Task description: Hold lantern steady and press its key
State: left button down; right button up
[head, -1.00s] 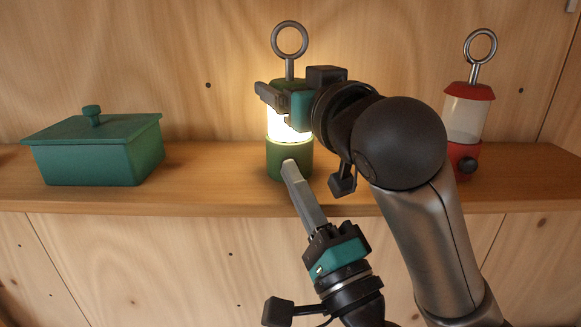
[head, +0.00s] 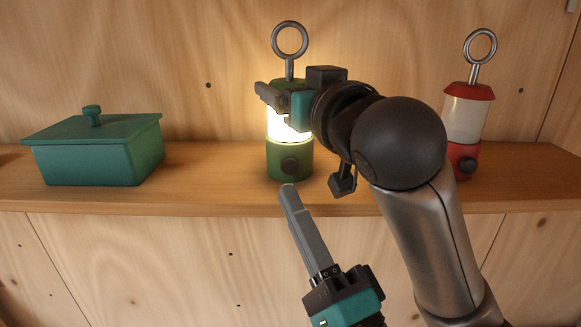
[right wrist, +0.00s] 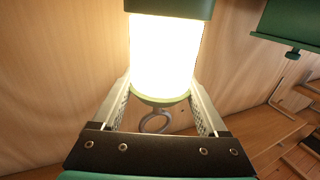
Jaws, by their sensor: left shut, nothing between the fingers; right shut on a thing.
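The green lantern (head: 277,161) stands upright on the shelf with its lamp glowing; its ring handle (head: 289,41) is on top. A dark round key (head: 290,165) shows on the front of its base. My right gripper (head: 262,92) is shut on the lantern's upper part, with one finger on each side in the right wrist view (right wrist: 162,100). The glowing glass (right wrist: 165,55) also shows there. My left gripper (head: 287,190) is shut and empty, just below and in front of the key, apart from it. A red lantern (head: 466,112), unlit, stands to the right.
A teal lidded box (head: 97,160) sits on the shelf (head: 220,190) at the left. The shelf between box and green lantern is clear. My right arm passes in front of the shelf between the two lanterns.

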jog(key=o, duration=1.5)
jog(key=shift+c, duration=0.2)
